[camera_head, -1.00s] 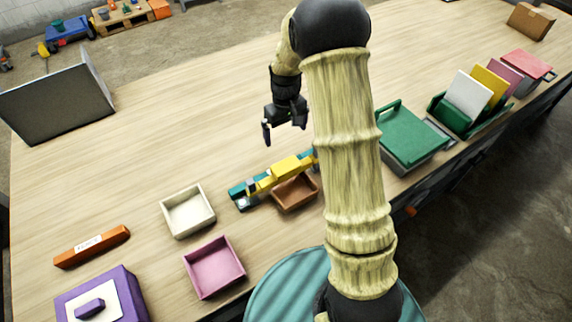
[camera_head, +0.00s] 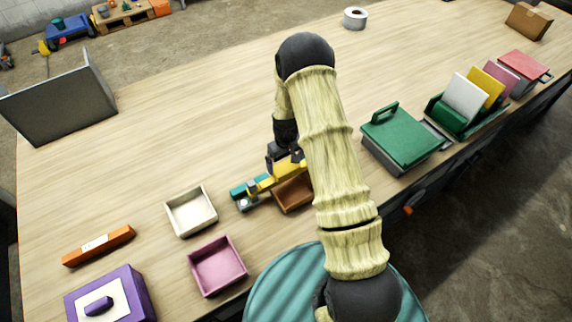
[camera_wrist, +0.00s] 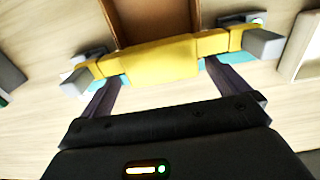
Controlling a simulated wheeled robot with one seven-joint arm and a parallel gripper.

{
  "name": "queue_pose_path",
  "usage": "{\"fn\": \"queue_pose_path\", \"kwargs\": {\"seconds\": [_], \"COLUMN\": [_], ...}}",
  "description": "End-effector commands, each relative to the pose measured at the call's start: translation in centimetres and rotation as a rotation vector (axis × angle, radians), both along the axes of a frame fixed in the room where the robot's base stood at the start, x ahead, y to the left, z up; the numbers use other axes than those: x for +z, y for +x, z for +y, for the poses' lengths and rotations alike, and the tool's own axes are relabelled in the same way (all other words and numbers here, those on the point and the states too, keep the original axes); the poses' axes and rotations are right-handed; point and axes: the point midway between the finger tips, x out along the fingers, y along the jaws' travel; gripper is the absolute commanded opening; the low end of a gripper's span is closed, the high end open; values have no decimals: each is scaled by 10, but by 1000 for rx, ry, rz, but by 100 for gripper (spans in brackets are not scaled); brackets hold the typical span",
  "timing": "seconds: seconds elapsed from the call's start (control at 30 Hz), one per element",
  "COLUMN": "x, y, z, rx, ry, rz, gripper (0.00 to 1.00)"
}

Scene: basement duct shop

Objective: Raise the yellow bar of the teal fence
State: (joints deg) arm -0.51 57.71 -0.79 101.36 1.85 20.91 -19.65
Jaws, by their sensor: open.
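The yellow bar (camera_head: 262,184) lies low along the teal fence (camera_head: 238,192) on the table, partly hidden by my arm in the head view. In the wrist view the yellow bar (camera_wrist: 160,60) runs across the picture, thicker in the middle, with teal fence parts (camera_wrist: 232,60) and grey end pieces showing near its ends. My gripper (camera_wrist: 160,82) is open, with its two dark fingers spread at the near edge of the bar's thick middle. I cannot tell whether the fingers touch it. In the head view my gripper (camera_head: 284,156) is just above and behind the bar.
A brown tray (camera_head: 294,195) stands right against the near side of the fence. A cream tray (camera_head: 190,212) and a pink tray (camera_head: 217,266) stand to the left. A green box (camera_head: 402,138) stands to the right. The table behind the fence is clear.

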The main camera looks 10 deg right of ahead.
Motion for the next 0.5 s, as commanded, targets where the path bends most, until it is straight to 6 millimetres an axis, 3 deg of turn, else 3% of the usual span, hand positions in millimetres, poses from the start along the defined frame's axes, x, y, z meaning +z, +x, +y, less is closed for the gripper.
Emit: {"fn": "queue_pose_path", "kwargs": {"seconds": [0.23,0.5], "x": [-29,-38], "y": [0,0], "z": [0,0], "rx": [1,0], "ry": [0,0], "rz": [2,0], "gripper": [100,100]}}
